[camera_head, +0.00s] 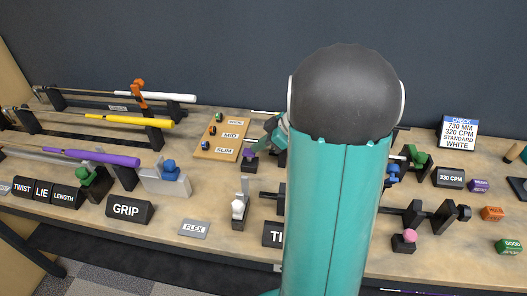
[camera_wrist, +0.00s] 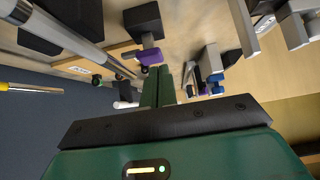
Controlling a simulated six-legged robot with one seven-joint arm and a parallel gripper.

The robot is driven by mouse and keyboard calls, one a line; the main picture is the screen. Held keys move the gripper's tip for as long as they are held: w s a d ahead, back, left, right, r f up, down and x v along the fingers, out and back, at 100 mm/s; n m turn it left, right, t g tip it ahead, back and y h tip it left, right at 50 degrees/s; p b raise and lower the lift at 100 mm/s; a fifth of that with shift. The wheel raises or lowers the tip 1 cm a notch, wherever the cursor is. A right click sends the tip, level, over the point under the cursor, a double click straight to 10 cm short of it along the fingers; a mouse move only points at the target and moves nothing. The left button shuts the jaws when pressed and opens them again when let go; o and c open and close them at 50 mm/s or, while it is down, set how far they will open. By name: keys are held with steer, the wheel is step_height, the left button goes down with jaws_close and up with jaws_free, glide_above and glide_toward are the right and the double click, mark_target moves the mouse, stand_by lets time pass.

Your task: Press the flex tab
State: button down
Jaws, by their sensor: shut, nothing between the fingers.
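A grey FLEX plate (camera_head: 194,229) lies flat near the bench's front edge, left of centre in the head view. Right of it stands a dark block with an upright metal piece and a pale knob (camera_head: 238,208); I cannot tell which part is the flex tab. My gripper (camera_wrist: 159,72) is shut and empty, its green fingers together in the wrist view. In the head view my gripper (camera_head: 268,137) is partly hidden by my own arm. It is above the bench, close to a dark block with a purple top (camera_head: 249,155), which also shows in the wrist view (camera_wrist: 149,55).
Clubs with white, yellow and purple grips (camera_head: 95,157) lie on stands at left. A GRIP block (camera_head: 128,210) and a wooden board (camera_head: 220,138) with MID and SLIM labels stand nearby. A CHECK sign (camera_head: 458,132) is at back right. My arm hides the bench's middle.

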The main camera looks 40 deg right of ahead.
steer(key=v, duration=1)
steer(key=shift+r, duration=0.25)
steer(key=s+a+r+m+h, duration=0.1)
steer(key=s+a+m+h, duration=0.1)
steer(key=a, duration=0.7)
steer(key=s+a+r+m+h, duration=0.1)
steer(key=s+a+m+h, duration=0.1)
steer(key=s+a, duration=0.3)
steer(key=s+a+r+m+g+h, duration=0.1)
steer(key=s+a+m, duration=0.3)
steer(key=a, duration=1)
steer(key=shift+s+h, duration=0.25)
steer(key=shift+h, duration=0.25)
steer(key=shift+d+m, duration=0.25)
steer(key=shift+m, duration=0.05)
